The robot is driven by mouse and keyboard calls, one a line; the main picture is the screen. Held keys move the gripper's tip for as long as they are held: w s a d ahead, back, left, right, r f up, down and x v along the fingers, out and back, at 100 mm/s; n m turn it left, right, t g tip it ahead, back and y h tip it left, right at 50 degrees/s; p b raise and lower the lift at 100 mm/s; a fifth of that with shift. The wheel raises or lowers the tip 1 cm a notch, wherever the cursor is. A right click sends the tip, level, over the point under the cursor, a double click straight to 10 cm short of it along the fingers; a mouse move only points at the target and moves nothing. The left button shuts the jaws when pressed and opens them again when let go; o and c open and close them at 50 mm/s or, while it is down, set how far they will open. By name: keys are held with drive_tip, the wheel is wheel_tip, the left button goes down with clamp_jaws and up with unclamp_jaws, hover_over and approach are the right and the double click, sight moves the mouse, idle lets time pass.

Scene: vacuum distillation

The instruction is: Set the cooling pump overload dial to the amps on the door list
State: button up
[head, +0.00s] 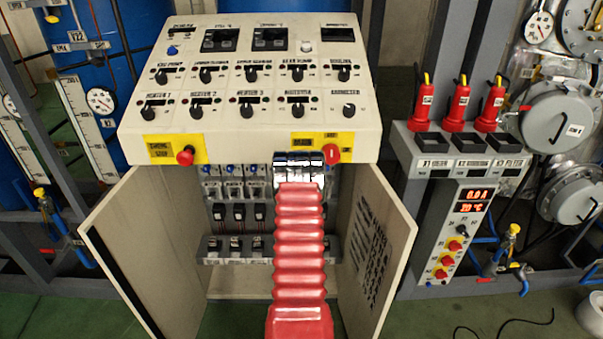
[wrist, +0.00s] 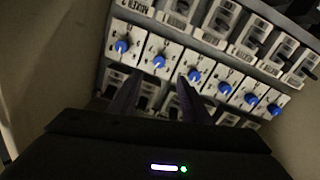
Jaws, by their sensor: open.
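A row of white overload relays with blue dials (wrist: 194,75) crosses the wrist view. Some also show in the head view inside the open cabinet (head: 232,170), partly behind my arm. I cannot tell which dial is the cooling pump's; the labels are tilted and mostly too small to read. The door list (head: 368,240) is printed on the inside of the right door, too small to read. My gripper (wrist: 158,82) is open and empty, its dark fingers pointing at the dial row around the second and third dials from the left. Contact cannot be judged.
The left door (head: 145,245) and right door stand open on either side. Lower breakers (head: 232,248) sit below the dials. A pump control box (head: 465,225) stands to the right.

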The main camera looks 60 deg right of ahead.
drive_tip(key=shift+d, duration=0.1)
drive_tip(key=x, duration=1.3)
drive_tip(key=shift+w+d, duration=0.2)
drive_tip(key=shift+d, duration=0.05)
drive_tip(key=shift+c, duration=0.2)
drive_tip(key=c, duration=1)
